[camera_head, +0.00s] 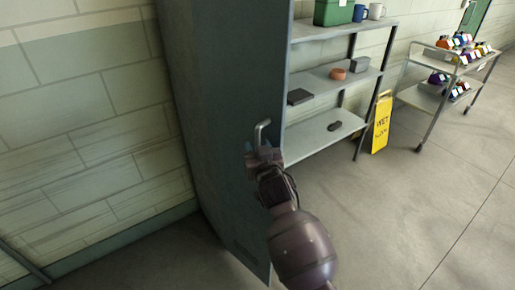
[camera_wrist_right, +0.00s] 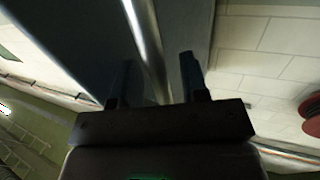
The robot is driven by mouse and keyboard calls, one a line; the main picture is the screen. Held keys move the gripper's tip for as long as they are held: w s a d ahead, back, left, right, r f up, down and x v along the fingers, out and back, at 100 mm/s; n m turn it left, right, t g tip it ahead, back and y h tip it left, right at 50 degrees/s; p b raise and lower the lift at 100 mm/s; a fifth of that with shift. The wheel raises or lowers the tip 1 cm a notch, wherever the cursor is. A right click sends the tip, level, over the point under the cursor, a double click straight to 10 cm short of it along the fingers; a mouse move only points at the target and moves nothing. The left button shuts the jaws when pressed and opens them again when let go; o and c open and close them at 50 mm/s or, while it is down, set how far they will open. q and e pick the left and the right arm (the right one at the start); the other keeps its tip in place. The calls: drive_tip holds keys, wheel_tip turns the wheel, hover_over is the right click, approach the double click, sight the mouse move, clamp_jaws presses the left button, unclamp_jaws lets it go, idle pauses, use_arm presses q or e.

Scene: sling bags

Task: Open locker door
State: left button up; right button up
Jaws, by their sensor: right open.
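The tall blue-grey locker (camera_head: 222,75) stands left of the middle in the head view. Its metal handle (camera_head: 261,131) sticks out above my right gripper (camera_head: 263,152). My right gripper is at the handle, with its arm reaching up from the bottom. In the right wrist view the handle (camera_wrist_right: 147,40) shows as a shiny bar running between the two open fingers of the gripper (camera_wrist_right: 156,62). I cannot tell whether either finger touches it. The door looks shut, but its edge is hard to make out. My left gripper is not in view.
A metal shelf unit (camera_head: 333,77) with a green box (camera_head: 333,12), mugs and small items stands right of the locker. A yellow wet-floor sign (camera_head: 382,124) and a cart (camera_head: 428,100) stand further right. The floor (camera_head: 400,215) at the lower right is clear.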

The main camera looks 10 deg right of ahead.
drive_tip(key=shift+s+f, duration=0.1)
drive_tip(key=shift+s, duration=0.05)
drive_tip(key=s+d, duration=0.1)
drive_tip(key=s, duration=0.9)
drive_tip(key=shift+s+d+b, duration=0.15)
drive_tip(key=shift+s+b, duration=0.1)
drive_tip(key=shift+b, duration=0.1)
